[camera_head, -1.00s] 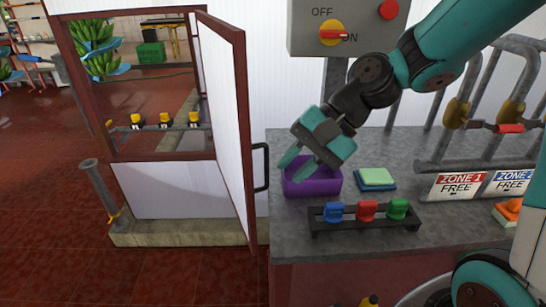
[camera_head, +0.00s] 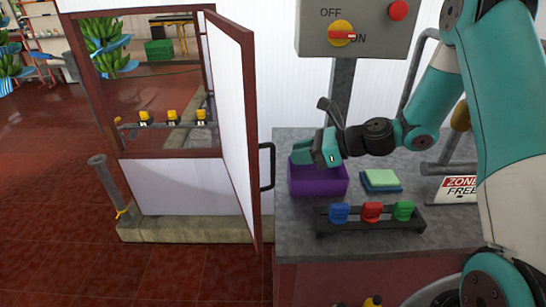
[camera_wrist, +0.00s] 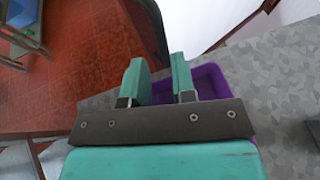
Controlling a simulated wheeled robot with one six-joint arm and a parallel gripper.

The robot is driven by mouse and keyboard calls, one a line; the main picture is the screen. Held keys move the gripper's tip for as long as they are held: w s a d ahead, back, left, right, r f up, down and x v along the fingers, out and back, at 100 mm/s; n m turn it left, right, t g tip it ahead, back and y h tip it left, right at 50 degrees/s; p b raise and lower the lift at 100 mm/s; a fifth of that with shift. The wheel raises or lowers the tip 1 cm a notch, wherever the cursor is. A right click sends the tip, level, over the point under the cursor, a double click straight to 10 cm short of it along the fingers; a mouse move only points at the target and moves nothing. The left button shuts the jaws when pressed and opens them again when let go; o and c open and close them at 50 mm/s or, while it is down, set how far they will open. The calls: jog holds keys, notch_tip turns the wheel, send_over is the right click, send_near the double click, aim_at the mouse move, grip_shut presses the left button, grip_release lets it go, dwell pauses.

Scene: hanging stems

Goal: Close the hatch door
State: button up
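The hatch door (camera_head: 236,125) is a white panel in a red-brown frame. It stands open, swung out from the hatch opening (camera_head: 160,85) on its left. A black pull handle (camera_head: 273,165) sticks out from the door's right side. My gripper (camera_head: 297,156) is over the purple bin, to the right of the handle, pointing left and apart from it. In the wrist view my gripper (camera_wrist: 159,75) has its two teal fingers apart with nothing between them. A dark bar crosses beyond the fingers in that view; I cannot tell if it is the handle.
The purple bin (camera_head: 318,180) stands on the grey counter (camera_head: 300,230) below my gripper. Green and blue sponges (camera_head: 381,180) and a rack of coloured clips (camera_head: 371,213) are nearby. A switch box (camera_head: 355,28) is above. The red tiled floor left of the door is mostly clear.

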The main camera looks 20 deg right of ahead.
send_over(273, 183)
jog(key=f, duration=0.3)
jog(key=shift+w+p, duration=0.3)
jog(key=shift+w, duration=0.05)
grip_shut()
